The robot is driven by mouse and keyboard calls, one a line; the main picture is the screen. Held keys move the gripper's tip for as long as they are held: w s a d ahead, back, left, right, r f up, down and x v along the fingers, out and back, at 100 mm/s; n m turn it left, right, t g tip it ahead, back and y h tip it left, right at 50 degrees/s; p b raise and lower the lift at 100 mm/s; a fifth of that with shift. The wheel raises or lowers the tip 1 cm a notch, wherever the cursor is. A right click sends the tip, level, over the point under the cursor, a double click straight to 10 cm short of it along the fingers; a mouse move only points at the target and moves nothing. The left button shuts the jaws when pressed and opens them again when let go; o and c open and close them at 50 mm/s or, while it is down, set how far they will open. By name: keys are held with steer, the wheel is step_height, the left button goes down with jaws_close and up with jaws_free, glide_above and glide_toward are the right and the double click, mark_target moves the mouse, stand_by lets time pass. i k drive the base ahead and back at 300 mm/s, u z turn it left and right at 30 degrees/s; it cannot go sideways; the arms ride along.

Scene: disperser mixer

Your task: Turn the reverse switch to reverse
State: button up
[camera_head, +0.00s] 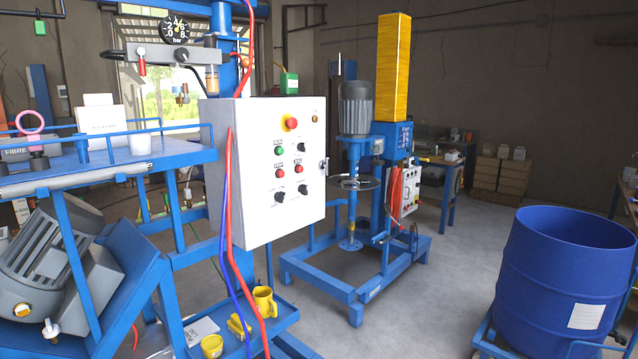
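A white control cabinet (258,220) stands left of the middle, its front facing me at an angle. Its front carries three black rotary switches: one at upper right (302,147), one at lower left (280,197) and one at lower right (303,190). Their labels are too small to read, so I cannot tell which is the reverse switch or its setting. A red button (291,124) on a yellow ring sits above them. A smaller control box (410,190) is on the blue disperser mixer (355,110) behind. My gripper is not in view.
Red and blue hoses (231,220) hang along the cabinet's left side. A blue bench (120,168) and a tilted grey motor (50,265) are at the left. A blue drum (555,275) stands at the right. Open floor (430,300) lies between cabinet and drum.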

mark_target(302, 189)
steer(key=z, duration=0.15)
steer(key=i, duration=2.25)
steer(key=z, duration=0.5)
steer(key=i, duration=0.5)
